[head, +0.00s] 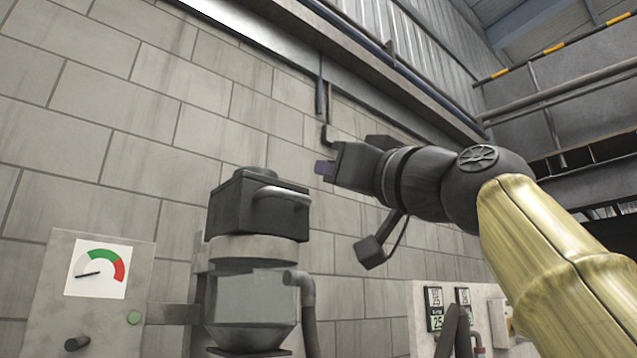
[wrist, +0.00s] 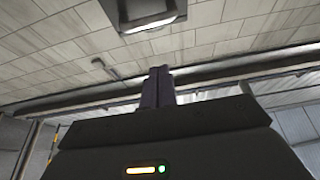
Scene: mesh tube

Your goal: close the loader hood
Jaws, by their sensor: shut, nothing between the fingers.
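The loader (head: 250,290) stands against the block wall at the centre-left of the head view, a grey metal body with a funnel-shaped lower part. Its dark, box-like hood (head: 232,208) sits on top, with a light grey curved piece on its right front. I cannot tell whether a gap is left under the hood. My gripper (head: 325,168) is up and to the right of the hood, apart from it, pointing left. In the wrist view its two dark fingers (wrist: 158,88) are together and hold nothing. A dark box-like part with a pale underside, probably the hood (wrist: 125,12), shows at the top edge there.
A grey panel with a gauge (head: 97,268) stands left of the loader. A hose (head: 304,305) runs down the loader's right side. A cabinet with small displays (head: 434,309) is at the lower right. Pipes (head: 326,98) run down the wall behind my gripper.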

